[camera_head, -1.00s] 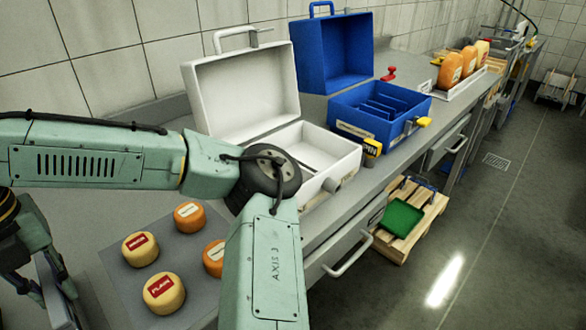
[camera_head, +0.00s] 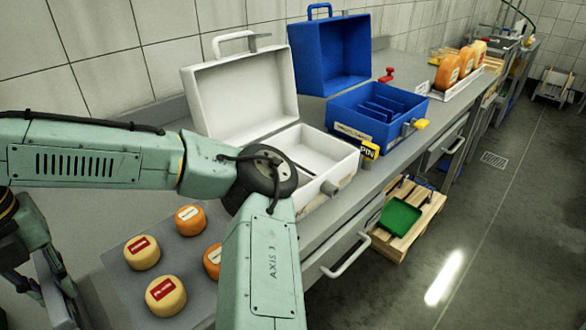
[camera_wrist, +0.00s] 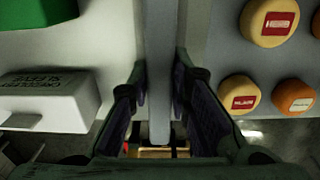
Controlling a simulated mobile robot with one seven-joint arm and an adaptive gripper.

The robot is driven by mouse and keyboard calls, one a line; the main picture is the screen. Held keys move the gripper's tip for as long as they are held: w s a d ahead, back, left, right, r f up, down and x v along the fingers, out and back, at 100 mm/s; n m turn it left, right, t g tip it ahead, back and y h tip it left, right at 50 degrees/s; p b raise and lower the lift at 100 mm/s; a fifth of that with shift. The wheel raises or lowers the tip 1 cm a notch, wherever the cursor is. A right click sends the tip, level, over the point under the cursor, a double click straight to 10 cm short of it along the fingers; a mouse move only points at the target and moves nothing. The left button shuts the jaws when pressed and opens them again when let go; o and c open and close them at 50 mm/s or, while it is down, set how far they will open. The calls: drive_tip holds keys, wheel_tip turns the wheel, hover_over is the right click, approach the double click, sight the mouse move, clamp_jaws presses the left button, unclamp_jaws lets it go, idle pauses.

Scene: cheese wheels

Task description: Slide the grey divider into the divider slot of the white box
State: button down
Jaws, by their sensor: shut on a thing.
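The white box (camera_head: 325,181) stands open on the counter in the head view, its lid (camera_head: 240,97) raised at the back. The inside that I can see looks empty; my arm hides its near left part, and I cannot make out the divider slot. In the wrist view my gripper (camera_wrist: 160,86) is shut on the grey divider (camera_wrist: 158,50), an upright-looking grey strip between the two fingers.
Several cheese wheels (camera_head: 165,295) stand on a grey mat (camera_head: 195,265) left of my arm. A blue open box (camera_head: 385,135) with dividers stands right of the white box. In the wrist view, a green thing (camera_wrist: 35,27) and a white labelled block (camera_wrist: 45,98) lie left of the divider.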

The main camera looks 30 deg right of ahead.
drive_tip(key=shift+r, duration=0.35)
drive_tip(key=shift+r+p, duration=1.25)
drive_tip(key=shift+r, duration=1.15)
drive_tip(key=shift+r, duration=1.5)
